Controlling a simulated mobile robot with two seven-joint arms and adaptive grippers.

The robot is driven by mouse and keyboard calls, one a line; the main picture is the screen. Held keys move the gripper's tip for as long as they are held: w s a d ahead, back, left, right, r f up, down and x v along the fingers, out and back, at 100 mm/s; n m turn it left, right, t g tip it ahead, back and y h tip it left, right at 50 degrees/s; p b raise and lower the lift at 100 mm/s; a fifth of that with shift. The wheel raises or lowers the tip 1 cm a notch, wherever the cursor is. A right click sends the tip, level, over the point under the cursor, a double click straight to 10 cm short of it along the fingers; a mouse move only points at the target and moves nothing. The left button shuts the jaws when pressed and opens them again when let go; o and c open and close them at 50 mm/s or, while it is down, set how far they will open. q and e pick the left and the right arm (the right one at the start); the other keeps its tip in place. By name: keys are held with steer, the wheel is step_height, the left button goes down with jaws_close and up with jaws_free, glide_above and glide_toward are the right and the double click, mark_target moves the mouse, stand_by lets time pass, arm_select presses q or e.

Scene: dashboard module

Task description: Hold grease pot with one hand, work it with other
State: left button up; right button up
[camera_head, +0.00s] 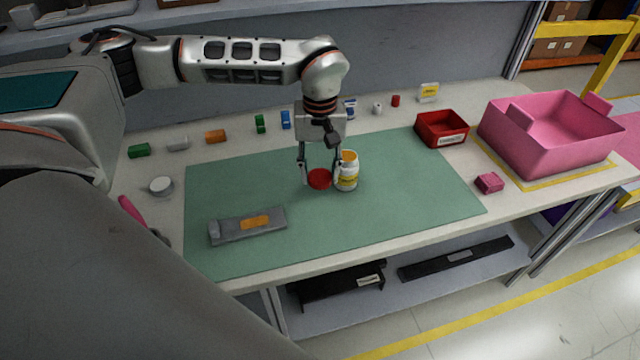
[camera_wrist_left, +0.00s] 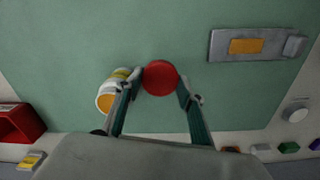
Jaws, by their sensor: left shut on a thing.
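The grease pot (camera_head: 346,178) is a white jar with a yellow label, upright on the green mat (camera_head: 420,205). Its top is open and shows orange-yellow inside; it also shows in the left wrist view (camera_wrist_left: 108,97). My left gripper (camera_head: 319,176) points down just left of the pot and is shut on a round red lid (camera_head: 319,179). The lid sits between the fingertips in the left wrist view (camera_wrist_left: 160,77). One finger is very close to the pot; I cannot tell whether they touch. My right gripper is not in view.
A grey fixture (camera_head: 247,226) with an orange block lies on the mat's front left. A red bin (camera_head: 442,129), a pink crate (camera_head: 545,140) and a small pink block (camera_head: 489,183) are on the right. Several small coloured parts line the back. The mat's right part is clear.

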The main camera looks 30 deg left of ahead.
mark_target(320, 176)
arm_select(q)
step_height(320, 176, up, 14)
stand_by(0.3)
steer(key=shift+f, duration=0.1)
steer(key=s+d+f+m, duration=0.4)
steer(key=d+f+m, duration=0.3)
steer(key=f, duration=0.3)
steer(key=shift+s+d, duration=0.15)
steer(key=shift+d, duration=0.1)
